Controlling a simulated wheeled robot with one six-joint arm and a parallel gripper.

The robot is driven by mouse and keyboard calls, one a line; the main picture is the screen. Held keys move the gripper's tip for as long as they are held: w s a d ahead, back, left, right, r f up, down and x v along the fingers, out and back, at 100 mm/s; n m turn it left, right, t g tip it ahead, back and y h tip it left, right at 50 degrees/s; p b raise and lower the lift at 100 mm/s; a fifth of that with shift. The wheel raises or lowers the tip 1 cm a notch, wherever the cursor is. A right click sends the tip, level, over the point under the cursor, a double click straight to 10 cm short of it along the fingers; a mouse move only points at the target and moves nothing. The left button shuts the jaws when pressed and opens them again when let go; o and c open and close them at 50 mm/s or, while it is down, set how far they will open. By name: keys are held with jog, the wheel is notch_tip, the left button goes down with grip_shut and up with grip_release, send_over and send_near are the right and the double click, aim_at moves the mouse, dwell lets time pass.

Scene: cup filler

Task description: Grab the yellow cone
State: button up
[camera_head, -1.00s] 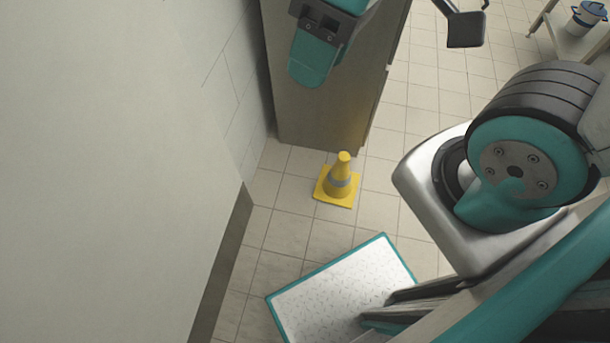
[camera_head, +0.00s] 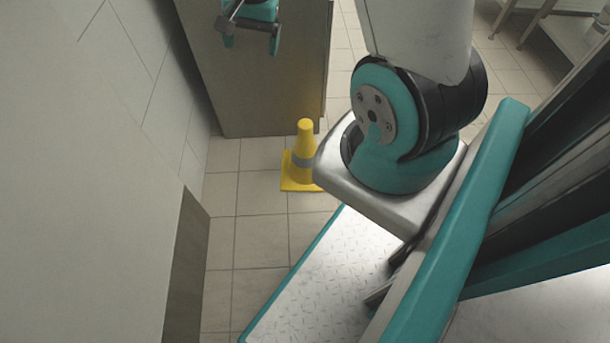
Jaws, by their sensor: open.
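The yellow cone (camera_head: 304,140) stands upright on the tiled floor, with a grey band around it and a square yellow base. The right part of its base is hidden behind my own arm's mount. My gripper (camera_head: 251,38) is at the top of the view, in front of the cabinet. Its fingers are apart with nothing seen between them. It shows above and to the left of the cone, clear of it.
A brown-grey cabinet (camera_head: 262,95) stands just behind the cone. A pale wall (camera_head: 90,200) runs along the left, with a narrow strip of free floor (camera_head: 262,240) beside it. A shelf or table (camera_head: 570,45) is at the far upper right.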

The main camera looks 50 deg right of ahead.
aim_at(306, 124)
jog(key=s+d+f+m+b, duration=0.1)
jog(key=d+f+b, duration=0.3)
jog(key=f, duration=0.7)
jog(key=s+d+f+m+b, duration=0.1)
jog(key=d+f+m+b, duration=0.3)
jog(key=f, duration=0.7)
jog(key=s+d+f+m+g+h+b, duration=0.1)
jog(key=d+f+b, duration=0.4)
jog(key=f, duration=0.6)
jog(key=shift+s+d+f+m+b, duration=0.4)
jog(key=shift+m+b, duration=0.4)
jog(key=shift+b, duration=0.2)
notch_tip(306, 124, down, 6)
jog(key=b, duration=0.4)
jog(key=shift+w+f+b, duration=0.15)
jog(key=shift+b, duration=0.2)
jog(key=shift+c, duration=0.3)
grip_shut()
